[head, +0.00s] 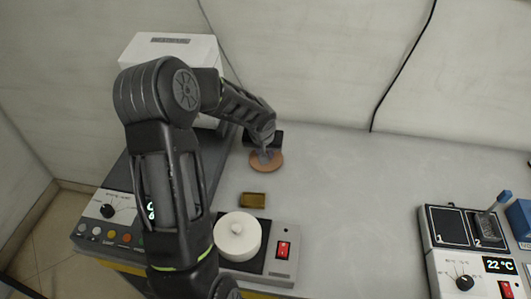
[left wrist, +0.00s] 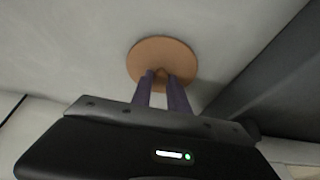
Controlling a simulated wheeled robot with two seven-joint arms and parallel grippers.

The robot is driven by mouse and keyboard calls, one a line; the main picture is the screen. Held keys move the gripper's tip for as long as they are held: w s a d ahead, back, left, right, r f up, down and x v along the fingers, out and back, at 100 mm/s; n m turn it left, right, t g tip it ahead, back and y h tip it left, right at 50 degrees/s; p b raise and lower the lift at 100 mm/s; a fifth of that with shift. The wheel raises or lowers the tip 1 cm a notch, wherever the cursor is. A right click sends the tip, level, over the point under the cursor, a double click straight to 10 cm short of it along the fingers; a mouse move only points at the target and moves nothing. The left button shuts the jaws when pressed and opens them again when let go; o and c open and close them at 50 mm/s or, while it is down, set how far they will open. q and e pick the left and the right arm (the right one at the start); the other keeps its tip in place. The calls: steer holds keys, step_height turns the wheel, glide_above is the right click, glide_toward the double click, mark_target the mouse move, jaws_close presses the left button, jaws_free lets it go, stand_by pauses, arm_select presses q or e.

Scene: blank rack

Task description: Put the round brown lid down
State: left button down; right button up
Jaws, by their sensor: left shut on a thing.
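The round brown lid (head: 267,161) is a flat disc on or just above the grey bench, right of the large grey machine; I cannot tell whether it touches the surface. My left gripper (head: 265,154) reaches down to it from above. In the left wrist view, the two purple fingers (left wrist: 162,84) are shut on the small knob at the centre of the lid (left wrist: 160,52). The lid looks level with the bench. My right gripper is not in view.
A small brass-coloured block (head: 252,200) lies in front of the lid. A white round lidded pot (head: 237,237) sits on a unit with a red switch (head: 283,250). A heater unit (head: 465,283) stands at the right. The bench middle (head: 350,190) is clear.

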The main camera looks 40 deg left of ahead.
arm_select(q)
steer(key=shift+f+b, duration=0.25)
steer(key=shift+b, duration=0.05)
steer(key=c, duration=1.3)
jaws_free()
steer(key=shift+r, duration=0.1)
steer(key=shift+r, duration=0.1)
steer(key=shift+s+r+p, duration=0.1)
steer(key=shift+r+p, duration=0.2)
steer(key=shift+r, duration=0.25)
steer(key=v, duration=1.1)
steer(key=shift+s, duration=0.1)
steer(key=shift+f, duration=0.1)
